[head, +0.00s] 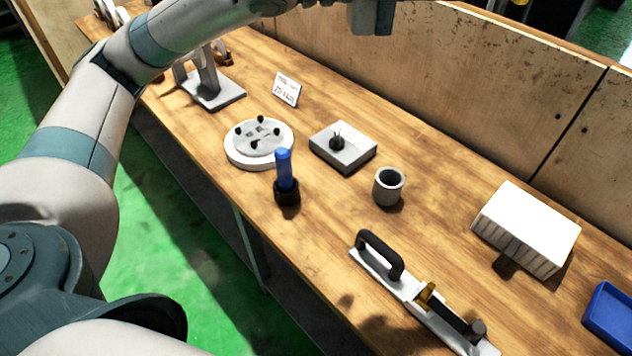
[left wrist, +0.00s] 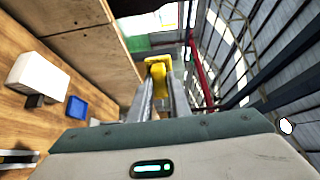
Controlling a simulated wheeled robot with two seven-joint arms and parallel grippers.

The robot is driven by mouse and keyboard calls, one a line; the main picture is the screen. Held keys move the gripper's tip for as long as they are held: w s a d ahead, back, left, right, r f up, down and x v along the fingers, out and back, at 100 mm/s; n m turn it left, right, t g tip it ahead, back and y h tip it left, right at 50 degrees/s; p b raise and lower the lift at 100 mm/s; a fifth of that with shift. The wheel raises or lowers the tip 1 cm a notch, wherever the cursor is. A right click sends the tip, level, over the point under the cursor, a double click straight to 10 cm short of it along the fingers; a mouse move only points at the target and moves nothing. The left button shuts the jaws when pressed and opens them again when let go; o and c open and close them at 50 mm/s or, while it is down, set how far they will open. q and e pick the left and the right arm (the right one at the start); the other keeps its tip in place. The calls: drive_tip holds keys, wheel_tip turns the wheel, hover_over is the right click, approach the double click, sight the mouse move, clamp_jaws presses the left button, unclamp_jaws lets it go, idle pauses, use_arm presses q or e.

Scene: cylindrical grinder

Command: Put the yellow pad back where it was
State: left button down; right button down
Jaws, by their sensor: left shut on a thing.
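The yellow pad (left wrist: 157,66) shows in the left wrist view at the tips of my left gripper (left wrist: 160,88), whose two fingers are shut on it. The pad is held up in the air, clear of the wooden table. In the head view my left arm reaches from the left across the top edge, and the pad and fingertips do not show there. My right gripper is in neither view.
The wooden table (head: 240,205) bears a round white disc (head: 232,153), a blue-handled tool (head: 285,170), a grey block (head: 325,150), a grey cup (head: 388,188), a black-handled bar (head: 400,283), a white box (head: 527,225) and a blue tray (head: 608,315). A wooden panel (head: 440,60) stands behind.

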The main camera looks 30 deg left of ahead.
use_arm(q)
wheel_tip(320, 180, down, 23)
drive_tip(key=d+m+g+y+p, duration=0.1)
drive_tip(key=m+g+y+p, duration=0.1)
drive_tip(key=g+y, duration=0.5)
drive_tip(key=s+a+f+m+g+y, duration=0.1)
drive_tip(key=s+a+f+m+y, duration=0.2)
drive_tip(key=f, duration=0.4)
drive_tip(key=s+a+f+m+g+y, duration=0.2)
drive_tip(key=s+a+f+m+y, duration=0.1)
drive_tip(key=s+f+m+y, duration=0.2)
wheel_tip(320, 180, down, 4)
drive_tip(key=shift+s+a+r+m+p, duration=0.2)
drive_tip(key=shift+s+a+m+p, duration=0.2)
drive_tip(key=shift+s, duration=0.55)
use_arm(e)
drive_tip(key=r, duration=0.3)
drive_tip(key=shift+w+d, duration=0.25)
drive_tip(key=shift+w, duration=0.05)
